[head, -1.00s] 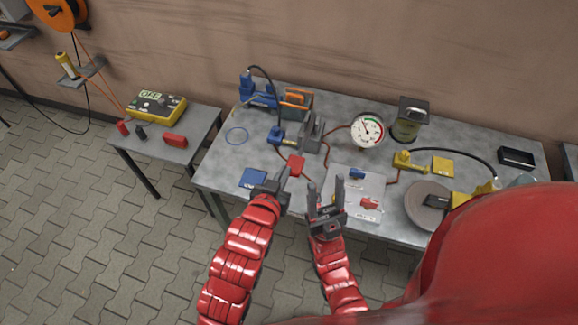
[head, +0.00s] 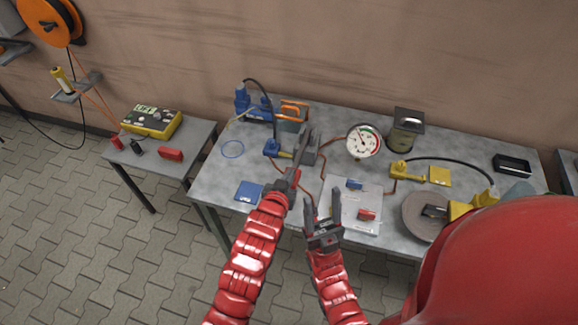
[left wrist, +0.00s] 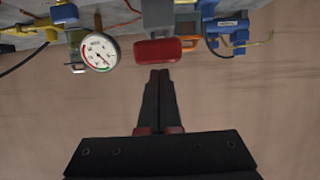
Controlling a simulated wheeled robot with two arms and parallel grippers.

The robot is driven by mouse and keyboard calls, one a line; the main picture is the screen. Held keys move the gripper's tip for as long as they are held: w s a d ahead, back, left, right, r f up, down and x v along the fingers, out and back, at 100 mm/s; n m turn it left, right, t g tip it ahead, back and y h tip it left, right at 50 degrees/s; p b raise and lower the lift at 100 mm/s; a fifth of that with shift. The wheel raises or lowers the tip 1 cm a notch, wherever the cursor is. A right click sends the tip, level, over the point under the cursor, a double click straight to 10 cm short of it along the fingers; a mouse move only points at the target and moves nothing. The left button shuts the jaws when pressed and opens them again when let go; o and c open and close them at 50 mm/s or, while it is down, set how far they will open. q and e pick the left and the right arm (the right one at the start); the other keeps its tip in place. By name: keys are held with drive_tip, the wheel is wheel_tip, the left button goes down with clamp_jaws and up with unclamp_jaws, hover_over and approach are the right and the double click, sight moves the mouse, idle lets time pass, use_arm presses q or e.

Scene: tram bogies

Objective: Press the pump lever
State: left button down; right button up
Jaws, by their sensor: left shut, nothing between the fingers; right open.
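The pump, a grey block (head: 309,156), stands on the table left of the round gauge (head: 364,141). My left gripper (head: 306,134) is shut and empty, and in the head view it covers much of the pump. In the left wrist view, a red pad (left wrist: 165,50), which looks like the lever's end, lies just beyond the shut fingertips (left wrist: 160,73). I cannot tell whether they touch. In the head view the pad is mostly hidden behind my left gripper. My right gripper (head: 322,206) is open and empty at the table's front edge.
Blue equipment (head: 256,106) with an orange clamp stands at the table's back left. A grey plate (head: 346,220) with small blue and red parts lies near my right gripper. Yellow fittings (head: 404,170) and a dark lantern-like object (head: 406,133) are to the right.

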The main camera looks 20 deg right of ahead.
use_arm(q)
drive_tip(key=shift+f, duration=0.2)
drive_tip(key=shift+f, duration=0.1)
